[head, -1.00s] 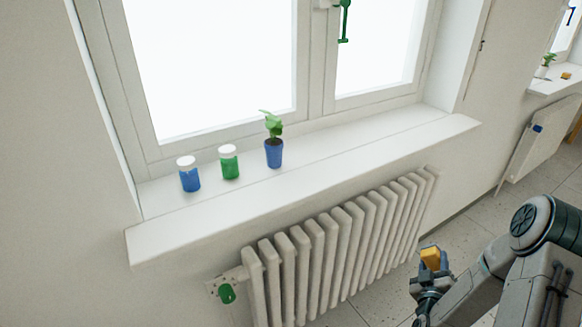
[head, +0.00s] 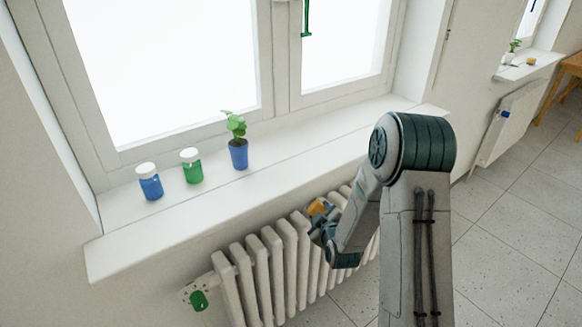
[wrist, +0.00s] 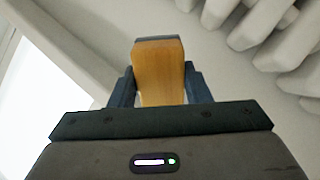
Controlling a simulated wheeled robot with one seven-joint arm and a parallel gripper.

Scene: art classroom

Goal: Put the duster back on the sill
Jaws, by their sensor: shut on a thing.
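The duster (head: 318,208) is a small block with a yellow-orange body. In the wrist view the duster (wrist: 158,75) shows a wood-coloured face and a dark strip at its far end. My gripper (head: 316,224) is shut on it, with a dark finger on each side in the wrist view (wrist: 160,92). In the head view it is in front of the radiator, lower in the picture than the sill's front edge. The white window sill (head: 290,150) runs below the window, and its right half is bare where my arm does not cover it.
A blue-labelled jar (head: 150,186), a green-labelled jar (head: 193,170) and a plant in a blue pot (head: 238,155) stand on the sill's left half. The ribbed radiator (head: 270,260) is below the sill. A second sill (head: 540,62) with small things is far right.

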